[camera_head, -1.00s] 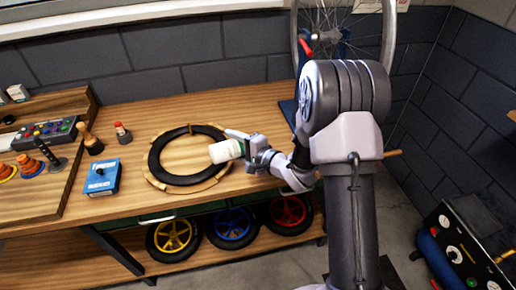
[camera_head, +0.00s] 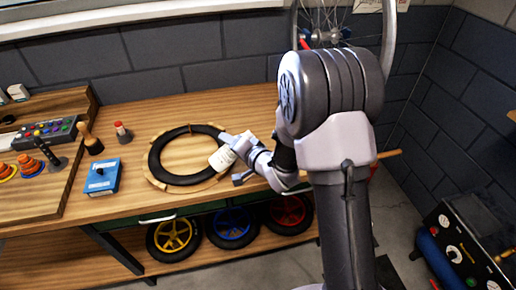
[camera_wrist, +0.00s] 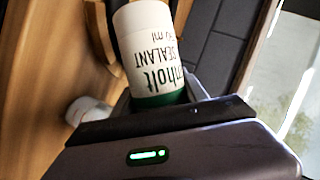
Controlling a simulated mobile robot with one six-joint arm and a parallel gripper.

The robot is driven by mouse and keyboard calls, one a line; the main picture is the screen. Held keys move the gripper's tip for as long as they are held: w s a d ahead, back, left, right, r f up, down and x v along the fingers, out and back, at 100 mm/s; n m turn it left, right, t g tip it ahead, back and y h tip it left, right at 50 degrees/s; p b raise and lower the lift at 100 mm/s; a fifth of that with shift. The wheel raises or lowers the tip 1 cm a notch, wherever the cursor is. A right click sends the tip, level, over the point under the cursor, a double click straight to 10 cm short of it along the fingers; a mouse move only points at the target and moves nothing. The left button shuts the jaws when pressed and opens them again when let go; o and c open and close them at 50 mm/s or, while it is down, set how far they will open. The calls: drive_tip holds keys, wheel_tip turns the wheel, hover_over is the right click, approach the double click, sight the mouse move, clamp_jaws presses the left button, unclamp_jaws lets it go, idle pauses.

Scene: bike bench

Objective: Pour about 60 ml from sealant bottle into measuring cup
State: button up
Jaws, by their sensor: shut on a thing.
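The sealant bottle (camera_head: 222,159) is white with a printed label and a green band. My gripper (camera_head: 240,148) is shut on it at the right front of the bench, and the bottle is tilted. In the wrist view the bottle (camera_wrist: 152,50) runs up from the jaws, its green end at the gripper (camera_wrist: 160,104) and its label upside down. A small whitish, cup-like thing (camera_wrist: 86,110), perhaps the measuring cup, is left of the jaws, partly hidden. I cannot make out the measuring cup in the head view.
A black tyre (camera_head: 160,160) lies on a wooden ring beside the bottle. A blue box (camera_head: 101,177), a red-capped small bottle (camera_head: 122,132) and a wooden-handled tool (camera_head: 90,140) stand to the left. A bike wheel (camera_head: 300,25) is behind my arm.

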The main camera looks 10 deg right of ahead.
drive_tip(key=shift+w+d+f+n+h+b, duration=0.15)
drive_tip(key=shift+n+h+b, duration=0.2)
drive_tip(key=shift+b, duration=0.3)
drive_tip(key=shift+d+r+n+h+b, duration=0.25)
drive_tip(key=shift+n+h+b, duration=0.1)
drive_tip(key=shift+n+b, duration=0.3)
drive_tip(key=shift+r+n+h+b, duration=0.15)
drive_tip(key=shift+n+h+b, duration=0.25)
drive_tip(key=shift+b, duration=0.7)
drive_tip(key=n+b, duration=0.1)
drive_tip(key=b, duration=0.1)
drive_tip(key=a+n+h+b, duration=0.1)
drive_tip(key=b, duration=0.1)
drive_tip(key=shift+a+r+t+b, duration=0.2)
drive_tip(key=shift+r+t+b, duration=0.1)
drive_tip(key=shift+t+b, duration=0.1)
drive_tip(key=shift+s+a+r+n+h, duration=0.3)
drive_tip(key=shift+r+n+h, duration=0.25)
drive_tip(key=shift+n, duration=0.25)
drive_tip(key=shift+a+f+n+t+h, duration=0.1)
drive_tip(key=shift+a+n+t+h, duration=0.2)
drive_tip(key=shift+n+t+h, duration=0.4)
